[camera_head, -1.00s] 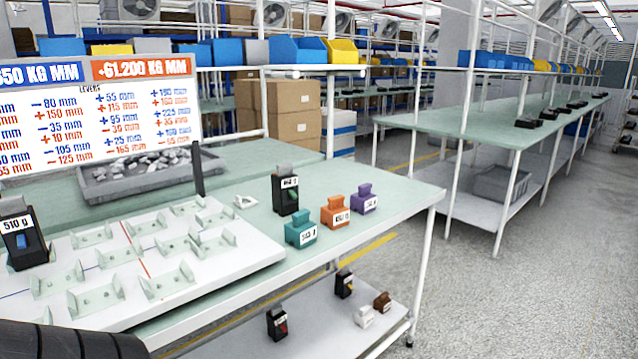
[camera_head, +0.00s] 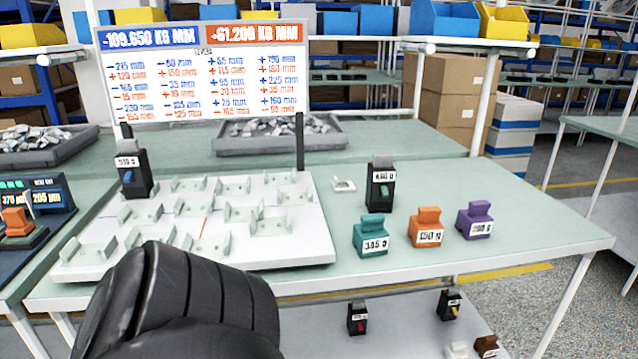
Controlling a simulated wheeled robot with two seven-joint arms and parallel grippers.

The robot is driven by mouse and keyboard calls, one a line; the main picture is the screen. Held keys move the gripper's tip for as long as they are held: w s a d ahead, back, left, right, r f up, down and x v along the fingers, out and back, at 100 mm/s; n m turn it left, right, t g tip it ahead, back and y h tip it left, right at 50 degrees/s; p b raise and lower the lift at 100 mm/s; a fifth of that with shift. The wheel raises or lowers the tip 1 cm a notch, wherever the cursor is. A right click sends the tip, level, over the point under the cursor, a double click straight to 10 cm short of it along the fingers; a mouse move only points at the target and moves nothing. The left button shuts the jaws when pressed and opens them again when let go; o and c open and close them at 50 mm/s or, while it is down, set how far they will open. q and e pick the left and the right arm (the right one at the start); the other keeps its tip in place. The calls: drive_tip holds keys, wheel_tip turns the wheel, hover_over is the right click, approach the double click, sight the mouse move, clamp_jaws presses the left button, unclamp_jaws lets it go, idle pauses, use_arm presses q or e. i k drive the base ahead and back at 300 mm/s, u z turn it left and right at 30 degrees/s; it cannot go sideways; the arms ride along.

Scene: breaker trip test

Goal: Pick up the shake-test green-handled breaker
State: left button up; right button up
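The green-handled breaker (camera_head: 381,187) is a black upright block with a green lever and a white label on top. It stands on the pale green table, right of the white slotted board (camera_head: 312,246) and behind the teal weight. A blue-handled breaker (camera_head: 133,174) stands at the board's back left corner. A red-handled breaker (camera_head: 357,319) and a yellow-handled breaker (camera_head: 450,304) stand on the lower shelf. A black rounded part of my own arm fills the lower left. Neither of my grippers shows.
A teal weight (camera_head: 371,238), an orange weight (camera_head: 426,230) and a purple weight (camera_head: 475,222) stand near the table's front edge. A small white piece (camera_head: 343,185) lies left of the green-handled breaker. A sign (camera_head: 205,75) and a grey tray (camera_head: 280,145) stand behind. The table's right end is clear.

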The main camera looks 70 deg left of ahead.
sight(381, 174)
drive_tip(key=u, duration=2.55)
